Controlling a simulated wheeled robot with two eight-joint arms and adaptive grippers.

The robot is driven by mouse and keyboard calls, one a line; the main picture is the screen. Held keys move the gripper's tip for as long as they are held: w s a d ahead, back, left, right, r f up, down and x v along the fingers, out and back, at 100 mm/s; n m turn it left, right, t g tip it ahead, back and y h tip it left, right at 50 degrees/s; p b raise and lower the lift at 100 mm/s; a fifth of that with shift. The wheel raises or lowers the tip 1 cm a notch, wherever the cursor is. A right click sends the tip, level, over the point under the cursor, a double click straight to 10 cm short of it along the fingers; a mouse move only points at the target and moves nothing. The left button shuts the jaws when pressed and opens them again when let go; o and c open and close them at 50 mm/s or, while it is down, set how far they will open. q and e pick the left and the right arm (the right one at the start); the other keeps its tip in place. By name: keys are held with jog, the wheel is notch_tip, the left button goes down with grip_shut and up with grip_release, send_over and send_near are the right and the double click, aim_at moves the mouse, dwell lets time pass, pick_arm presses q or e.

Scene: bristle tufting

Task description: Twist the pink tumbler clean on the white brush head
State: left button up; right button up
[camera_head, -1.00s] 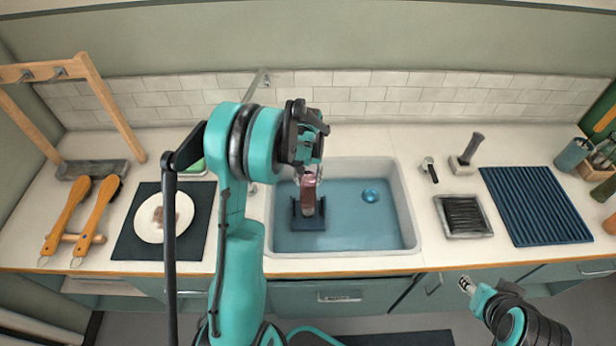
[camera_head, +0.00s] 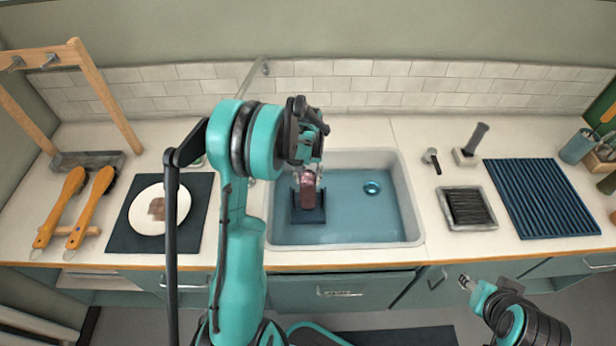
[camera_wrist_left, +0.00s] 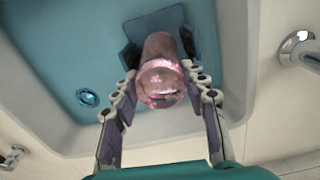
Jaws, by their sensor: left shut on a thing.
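The pink tumbler (camera_head: 308,190) is in the left part of the sink, above a dark blue base (camera_head: 300,216). My left gripper (camera_head: 308,166) is shut on it from above. In the left wrist view the tumbler's glassy round end (camera_wrist_left: 161,84) faces the camera, between the fingers of the left gripper (camera_wrist_left: 160,88). The blue base (camera_wrist_left: 133,54) shows behind it. I cannot make out the white brush head; the tumbler hides what is beneath it. My right gripper (camera_head: 467,283) is low, in front of the counter, too small to read.
The sink (camera_head: 400,200) has bluish water and a drain (camera_head: 371,187); its right part is clear. A white plate (camera_head: 150,212) on a dark mat and orange-handled brushes (camera_head: 90,208) lie left. A ribbed blue mat (camera_head: 543,198) and a small tray (camera_head: 440,200) lie right.

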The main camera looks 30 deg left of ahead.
pick_arm(q)
jog(key=shift+c, duration=0.7)
jog(key=shift+f+b, duration=0.55)
jog(key=shift+f, duration=0.05)
jog(key=n+b, duration=0.1)
jog(key=n, duration=0.1)
jog(key=shift+s+f+n, duration=0.1)
jog(key=shift+n, duration=1)
jog(key=shift+c, duration=1.2)
jog(key=m, duration=0.3)
jog(key=shift+m+b, duration=0.4)
jog(key=m, duration=0.4)
